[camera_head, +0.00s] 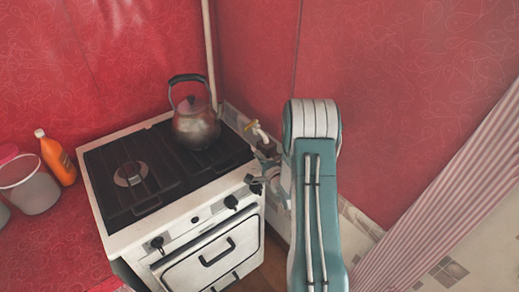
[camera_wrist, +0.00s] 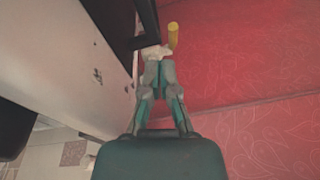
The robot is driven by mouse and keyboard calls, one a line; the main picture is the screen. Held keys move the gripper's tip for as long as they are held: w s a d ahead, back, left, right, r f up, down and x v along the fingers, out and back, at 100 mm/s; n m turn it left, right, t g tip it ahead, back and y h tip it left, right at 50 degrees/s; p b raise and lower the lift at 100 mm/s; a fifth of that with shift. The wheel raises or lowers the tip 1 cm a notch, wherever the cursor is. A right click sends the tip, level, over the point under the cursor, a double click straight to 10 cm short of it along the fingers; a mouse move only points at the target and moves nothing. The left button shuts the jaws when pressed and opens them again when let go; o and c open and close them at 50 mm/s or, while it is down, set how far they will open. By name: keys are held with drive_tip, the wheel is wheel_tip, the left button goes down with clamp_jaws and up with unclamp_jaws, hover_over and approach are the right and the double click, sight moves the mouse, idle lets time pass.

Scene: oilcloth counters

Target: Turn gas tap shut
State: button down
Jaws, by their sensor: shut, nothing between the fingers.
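The gas tap has a yellow handle (camera_head: 249,125) on a pale pipe behind the stove's right back corner, against the red wall. In the wrist view the yellow handle (camera_wrist: 173,37) stands up just beyond the fingertips and slightly right of them, above the whitish tap body (camera_wrist: 153,52). My gripper (camera_wrist: 158,63) is shut and empty, its fingertips close to the tap body; I cannot tell whether they touch it. In the head view my gripper (camera_head: 266,152) is partly hidden beside the stove's right side, below the tap.
A white stove (camera_head: 190,222) stands left of my arm, with a metal kettle (camera_head: 196,128) on its back right burner. An orange bottle (camera_head: 58,160) and a grey bucket (camera_head: 30,188) are at the left. A striped curtain (camera_head: 440,212) hangs at the right.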

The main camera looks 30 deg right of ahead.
drive_tip(key=s+d+r, duration=0.1)
drive_tip(key=d+r+n+g+h, duration=0.1)
drive_tip(key=r, duration=0.1)
drive_tip(key=s+d+r+n+g+h, duration=0.1)
drive_tip(key=shift+s+d+r, duration=0.35)
drive_tip(key=shift+d+r, duration=0.05)
drive_tip(key=shift+w+d+g, duration=0.1)
drive_tip(key=shift+d+g, duration=0.1)
drive_tip(key=shift+g, duration=0.1)
approach(252, 125)
drive_tip(key=w+d, duration=0.2)
drive_tip(key=d, duration=0.1)
drive_tip(key=w+a, duration=0.1)
drive_tip(key=w+a+f, duration=0.1)
drive_tip(key=w, duration=0.1)
drive_tip(key=shift+w+a+f, duration=0.2)
drive_tip(key=shift+w, duration=0.4)
drive_tip(key=shift+w+a, duration=0.3)
drive_tip(key=shift+a, duration=0.1)
